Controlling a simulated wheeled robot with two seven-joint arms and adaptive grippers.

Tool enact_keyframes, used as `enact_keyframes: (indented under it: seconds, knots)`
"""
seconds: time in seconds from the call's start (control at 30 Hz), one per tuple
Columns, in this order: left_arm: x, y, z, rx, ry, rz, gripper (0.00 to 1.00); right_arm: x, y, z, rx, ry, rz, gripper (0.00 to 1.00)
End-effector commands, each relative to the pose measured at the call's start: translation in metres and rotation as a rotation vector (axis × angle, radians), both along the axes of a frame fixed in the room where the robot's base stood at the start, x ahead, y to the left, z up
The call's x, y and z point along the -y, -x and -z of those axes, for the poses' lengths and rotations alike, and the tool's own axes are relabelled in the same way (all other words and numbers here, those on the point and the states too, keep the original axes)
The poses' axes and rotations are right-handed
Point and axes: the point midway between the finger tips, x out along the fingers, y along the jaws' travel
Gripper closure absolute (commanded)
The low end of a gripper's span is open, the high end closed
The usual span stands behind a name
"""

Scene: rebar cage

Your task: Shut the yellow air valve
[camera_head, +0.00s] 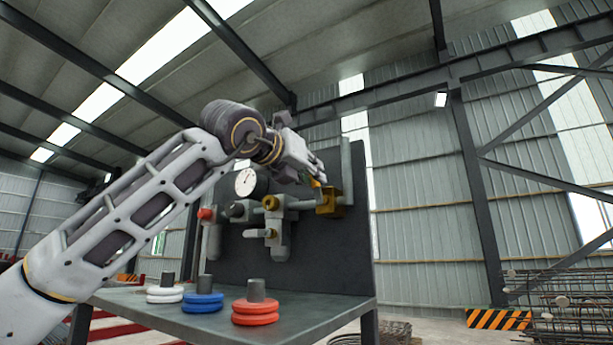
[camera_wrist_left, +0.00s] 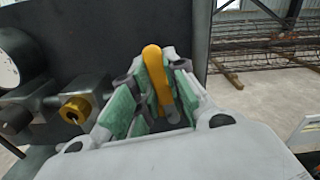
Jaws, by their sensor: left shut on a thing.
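The yellow air valve (camera_head: 331,203) sits at the right end of the pipework on the dark upright panel. My left gripper (camera_head: 317,178) reaches it from the upper left and is shut on its handle. In the left wrist view the yellow handle (camera_wrist_left: 154,68) stands up between the green-padded fingers of my left gripper (camera_wrist_left: 160,92). The fingers and hand hide most of the valve body there. My right gripper is in neither view.
A round gauge (camera_head: 250,182), a red knob (camera_head: 206,213) and a brass fitting (camera_head: 270,203) lie left of the valve. White, blue (camera_head: 203,302) and red (camera_head: 255,312) rings sit on the bench (camera_head: 320,312). Rebar (camera_head: 565,300) stands at right.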

Motion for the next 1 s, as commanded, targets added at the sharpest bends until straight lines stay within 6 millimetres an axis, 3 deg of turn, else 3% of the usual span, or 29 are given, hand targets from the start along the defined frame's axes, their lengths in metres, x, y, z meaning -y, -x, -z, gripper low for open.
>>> enact_keyframes:
  seconds: [0.3,0.87,0.9,1.0]
  knots:
    - [0.01,0.0037,0.0047,0.082,-0.144,0.002,1.0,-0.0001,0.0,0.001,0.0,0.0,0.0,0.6]
    - [0.0124,0.0051,0.0052,0.105,-0.18,0.002,1.0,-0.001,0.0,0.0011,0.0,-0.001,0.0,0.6]
    - [0.0124,0.0051,0.0052,0.104,-0.181,0.002,0.82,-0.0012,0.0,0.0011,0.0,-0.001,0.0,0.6]
    - [0.012,0.0053,0.0043,0.106,-0.178,0.003,0.69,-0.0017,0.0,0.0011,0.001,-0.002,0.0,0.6]
